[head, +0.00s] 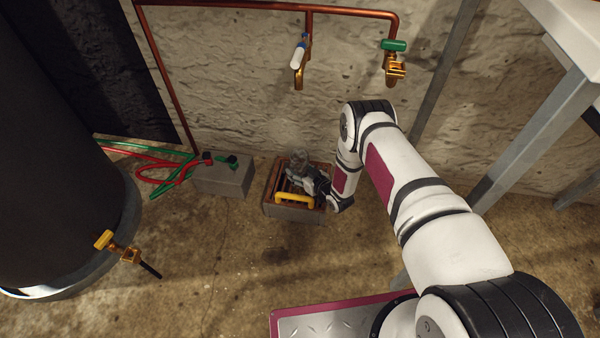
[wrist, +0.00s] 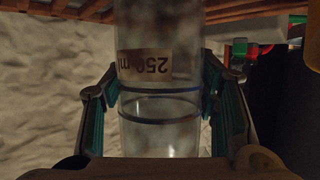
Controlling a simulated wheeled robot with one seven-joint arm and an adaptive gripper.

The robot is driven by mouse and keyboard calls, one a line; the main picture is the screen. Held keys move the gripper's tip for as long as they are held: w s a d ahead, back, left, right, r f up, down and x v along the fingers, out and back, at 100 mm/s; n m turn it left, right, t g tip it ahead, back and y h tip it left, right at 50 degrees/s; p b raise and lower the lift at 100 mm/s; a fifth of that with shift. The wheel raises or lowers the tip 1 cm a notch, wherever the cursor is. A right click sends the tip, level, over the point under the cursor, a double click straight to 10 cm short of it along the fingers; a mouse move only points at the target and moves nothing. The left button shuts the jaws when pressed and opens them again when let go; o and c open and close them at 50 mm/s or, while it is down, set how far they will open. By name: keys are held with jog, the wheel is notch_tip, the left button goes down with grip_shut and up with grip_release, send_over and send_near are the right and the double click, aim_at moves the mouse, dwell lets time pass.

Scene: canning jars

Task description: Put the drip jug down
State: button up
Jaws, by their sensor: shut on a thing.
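The drip jug (wrist: 160,112) is a clear cylinder with blue bands and a "250 ml" label that reads upside down in the wrist view. My gripper (wrist: 160,95) has its teal-padded fingers closed on both sides of it. In the head view the jug (head: 299,159) shows small and clear above a low grey box with a brown slatted top (head: 272,187). My gripper (head: 303,177) is over that box. The jug's base and whether it touches the slats cannot be made out.
A yellow handle (head: 295,198) is at the box's front. A grey battery (head: 225,180) with red and green cables stands to its left. A dark tank (head: 60,170) with a tap stands further left. Copper pipe taps (head: 298,55) are on the wall above.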

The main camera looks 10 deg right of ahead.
jog(key=shift+f, duration=0.1)
jog(key=o, duration=1.4)
jog(key=shift+s+d+r, duration=0.15)
jog(key=shift+s+r, duration=0.1)
jog(key=shift+s, duration=0.1)
jog(key=p+v, duration=0.5)
jog(key=v, duration=0.6)
jog(key=shift+s+d, duration=0.1)
jog(key=shift+r, duration=0.1)
